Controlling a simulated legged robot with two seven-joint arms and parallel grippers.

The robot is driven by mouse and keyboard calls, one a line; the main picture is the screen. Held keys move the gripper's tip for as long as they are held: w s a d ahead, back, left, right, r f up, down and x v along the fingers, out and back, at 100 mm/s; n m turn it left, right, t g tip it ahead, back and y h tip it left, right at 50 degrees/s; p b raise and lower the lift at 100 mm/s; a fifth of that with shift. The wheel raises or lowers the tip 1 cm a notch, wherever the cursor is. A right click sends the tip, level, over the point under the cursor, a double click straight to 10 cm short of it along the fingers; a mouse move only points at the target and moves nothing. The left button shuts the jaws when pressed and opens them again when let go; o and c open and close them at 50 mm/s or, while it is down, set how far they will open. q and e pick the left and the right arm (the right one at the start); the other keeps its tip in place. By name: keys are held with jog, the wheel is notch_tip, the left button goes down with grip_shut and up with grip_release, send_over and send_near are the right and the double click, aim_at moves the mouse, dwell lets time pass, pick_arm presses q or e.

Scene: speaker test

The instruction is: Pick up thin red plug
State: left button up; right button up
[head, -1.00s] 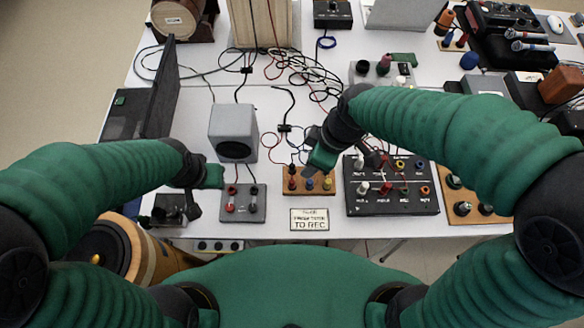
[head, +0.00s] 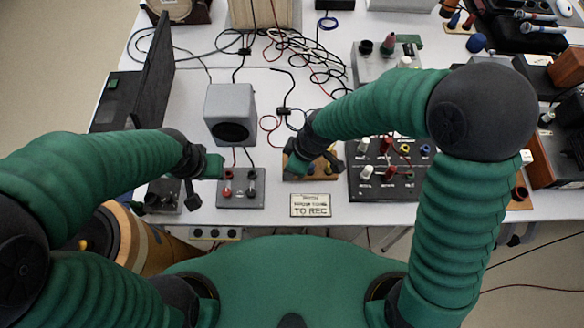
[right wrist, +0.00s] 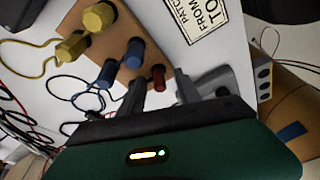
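The thin red plug (right wrist: 158,75) stands at the edge of a wooden board (right wrist: 128,70), beside blue plugs (right wrist: 134,52) and yellow plugs (right wrist: 98,17). In the right wrist view my right gripper (right wrist: 160,86) is open, with one finger on each side of the red plug and a gap visible around it. In the head view my right gripper (head: 314,163) is over the wooden board (head: 292,176) and hides the red plug. My left gripper (head: 195,180) is at the left, near a grey box; its finger opening is unclear.
A grey box with red and dark knobs (head: 241,188) is left of the board, and a black panel with several knobs (head: 388,187) is right of it. A grey speaker (head: 230,103) stands behind. A label plate (head: 310,205) lies in front. Loose cables (head: 300,62) cover the table's back.

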pick_arm(q)
jog(key=shift+w+f, duration=0.1)
pick_arm(e)
jog(key=shift+w+f, duration=0.1)
jog(key=shift+f, duration=0.1)
jog(key=shift+r, duration=0.1)
jog(key=c, duration=0.3)
grip_shut()
